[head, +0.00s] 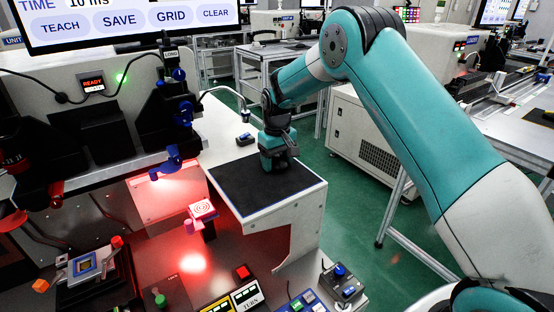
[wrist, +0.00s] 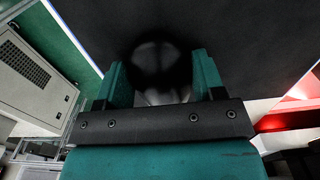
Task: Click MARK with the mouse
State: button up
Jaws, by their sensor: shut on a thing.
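My gripper (head: 277,165) points down onto the black mouse pad (head: 240,192) in the head view. In the wrist view, my gripper's (wrist: 163,78) two teal fingers stand on either side of a dark rounded mouse (wrist: 160,62) and are shut on it. In the head view the mouse is hidden by the gripper. The screen (head: 135,20) at the top left shows TEACH, SAVE, GRID and CLEAR buttons. No MARK button and no cursor show in the visible part of the screen.
A small dark box with a blue knob (head: 247,139) stands behind the pad. A red-lit camera station with a pink marked block (head: 203,209) is at the left. Button boxes (head: 343,282) are at the front. The pad is bare left of my gripper.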

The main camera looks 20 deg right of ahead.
aim_at(277, 156)
jog(key=o, duration=1.1)
notch_tip(277, 156, up, 17)
jog(key=shift+r+b, duration=0.2)
jog(key=shift+b, duration=0.95)
